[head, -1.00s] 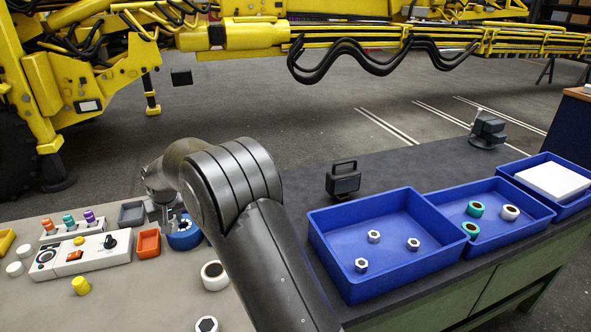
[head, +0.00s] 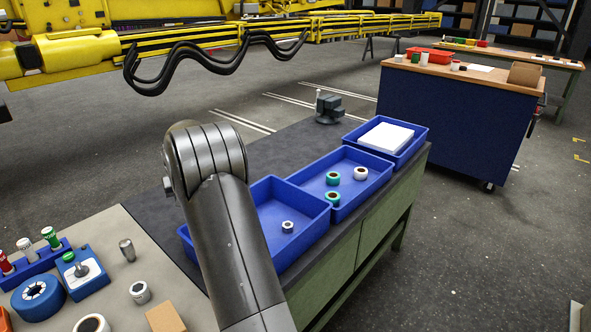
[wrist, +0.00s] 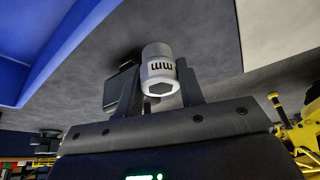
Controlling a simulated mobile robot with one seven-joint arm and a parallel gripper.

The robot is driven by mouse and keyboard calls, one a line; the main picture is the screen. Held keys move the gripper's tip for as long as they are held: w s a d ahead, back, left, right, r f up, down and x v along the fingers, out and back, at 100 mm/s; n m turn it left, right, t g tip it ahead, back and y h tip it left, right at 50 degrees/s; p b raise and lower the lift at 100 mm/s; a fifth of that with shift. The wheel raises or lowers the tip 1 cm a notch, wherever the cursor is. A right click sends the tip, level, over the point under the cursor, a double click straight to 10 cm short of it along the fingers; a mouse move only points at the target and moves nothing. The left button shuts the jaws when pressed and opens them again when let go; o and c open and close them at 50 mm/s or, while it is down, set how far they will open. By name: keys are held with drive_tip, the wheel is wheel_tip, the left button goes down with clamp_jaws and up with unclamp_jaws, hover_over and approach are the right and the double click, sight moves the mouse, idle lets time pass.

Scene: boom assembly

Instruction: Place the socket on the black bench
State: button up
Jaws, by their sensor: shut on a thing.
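In the wrist view my gripper (wrist: 158,88) is shut on the socket (wrist: 158,68), a silvery cylinder with dark lettering and a hexagonal opening facing the camera. The dark surface of the black bench (wrist: 205,35) shows behind the socket; I cannot tell whether they touch. In the head view the black bench (head: 268,150) runs behind and beside my arm. My gripper and the socket are hidden behind my arm there.
Blue trays (head: 345,200) line the bench's right side, holding a nut, rings and a white block. A dark vise-like device (head: 328,108) stands at the far end.

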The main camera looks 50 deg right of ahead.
drive_tip(key=w+a+f, duration=0.1)
drive_tip(key=w+f, duration=0.1)
drive_tip(key=w+a+f, duration=0.3)
drive_tip(key=w+f, duration=0.1)
drive_tip(key=f, duration=0.1)
drive_tip(key=shift+w+a, duration=0.4)
drive_tip(key=shift+f, duration=2)
drive_tip(key=shift+f, duration=0.1)
drive_tip(key=o, duration=1.1)
